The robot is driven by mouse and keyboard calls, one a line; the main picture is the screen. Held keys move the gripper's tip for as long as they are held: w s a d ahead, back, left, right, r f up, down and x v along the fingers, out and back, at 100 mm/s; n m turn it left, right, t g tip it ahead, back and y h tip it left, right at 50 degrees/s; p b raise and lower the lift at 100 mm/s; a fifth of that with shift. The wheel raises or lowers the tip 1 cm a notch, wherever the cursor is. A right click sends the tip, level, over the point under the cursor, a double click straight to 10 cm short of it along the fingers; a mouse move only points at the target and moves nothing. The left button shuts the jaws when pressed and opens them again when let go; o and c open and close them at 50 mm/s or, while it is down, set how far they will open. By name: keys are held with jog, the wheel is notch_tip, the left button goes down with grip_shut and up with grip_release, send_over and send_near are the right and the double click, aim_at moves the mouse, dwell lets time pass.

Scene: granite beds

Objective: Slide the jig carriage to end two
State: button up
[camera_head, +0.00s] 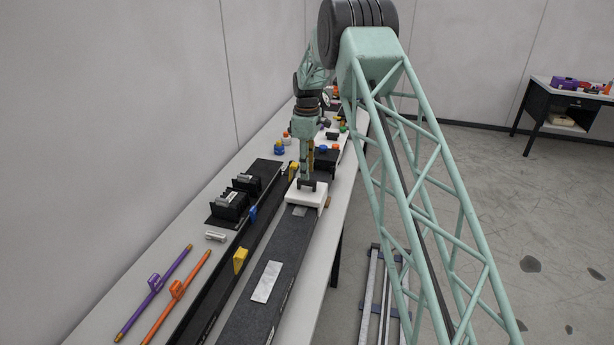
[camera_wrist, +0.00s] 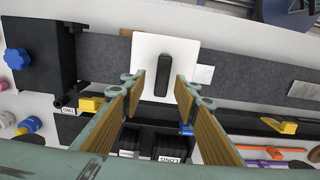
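The jig carriage is a white block (camera_head: 305,197) with a black upright handle, sitting across the dark granite bed (camera_head: 245,321). In the wrist view the white carriage (camera_wrist: 184,47) shows from above with its handle (camera_wrist: 163,78) near the middle. My gripper (camera_head: 306,185) is over the carriage at the handle. In the wrist view my gripper (camera_wrist: 163,88) is open, with one finger on each side of the handle and visible gaps between. Whether the fingertips reach down beside the handle is hard to tell.
A silver plate (camera_head: 266,281) lies on the bed nearer the camera. A black block with a blue knob (camera_wrist: 17,58) is left of the carriage. A parallel dark rail with yellow tabs (camera_head: 240,260), black boxes (camera_head: 229,206), and purple (camera_head: 155,290) and orange rods (camera_head: 178,294) lie to the left.

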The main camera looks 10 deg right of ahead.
notch_tip(320, 180, up, 8)
dwell(0.5)
jog(key=shift+r, duration=0.15)
jog(key=s+r+m+t+b, duration=0.1)
jog(key=s+r+m+b, duration=0.2)
jog(key=s+r, duration=1.15)
jog(key=s+a+r+m+b, duration=0.1)
jog(key=s+r, duration=0.2)
jog(key=s, duration=0.3)
jog(key=s+r+m+t+b, duration=0.1)
jog(key=s+r, duration=0.2)
jog(key=s, duration=0.3)
jog(key=s+a+r+m+b, duration=0.1)
jog(key=s+r, duration=0.2)
jog(key=s, duration=0.4)
jog(key=s+m+t+b, duration=0.1)
jog(key=s+m+b, duration=0.15)
jog(key=s, duration=1.75)
jog(key=s+f+m, duration=0.1)
jog(key=s+f, duration=0.2)
jog(key=s, duration=0.3)
jog(key=s+f+m+b, duration=0.1)
jog(key=s+f, duration=0.2)
jog(key=s, duration=0.4)
jog(key=s+f+m+t+b, duration=0.1)
jog(key=s+f, duration=0.2)
jog(key=s, duration=0.3)
jog(key=shift+s+a+m, duration=0.25)
jog(key=shift+a+m, duration=0.05)
jog(key=shift+m, duration=0.05)
